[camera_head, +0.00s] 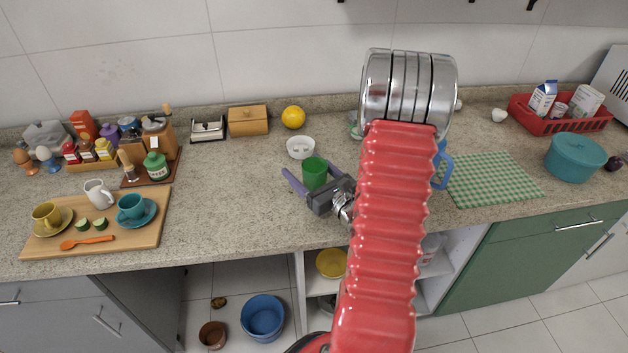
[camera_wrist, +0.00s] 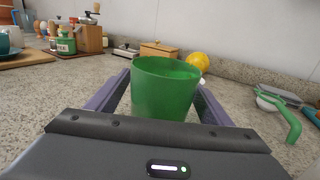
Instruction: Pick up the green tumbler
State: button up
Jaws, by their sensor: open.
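The green tumbler (camera_head: 314,173) stands upright on the granite counter. My gripper (camera_head: 314,172) is open around it, with one finger on each side. In the wrist view the tumbler (camera_wrist: 165,88) stands between the two purple fingers (camera_wrist: 165,95), and a gap shows beside it. Whether either finger touches it cannot be told. The lower part of the tumbler is hidden by the gripper body in the wrist view.
A white bowl (camera_head: 301,147) is just behind the tumbler. A yellow ball (camera_head: 293,117) and wooden box (camera_head: 248,120) stand farther back. A wooden board (camera_head: 151,226) with cups is at left. The counter left of the tumbler is clear.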

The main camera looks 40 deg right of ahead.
jog(key=shift+c, duration=0.5)
jog(key=c, duration=1.1)
jog(key=shift+r, duration=0.3)
notch_tip(320, 180, up, 9)
jog(key=shift+r, duration=0.15)
dwell(0.5)
dwell(0.7)
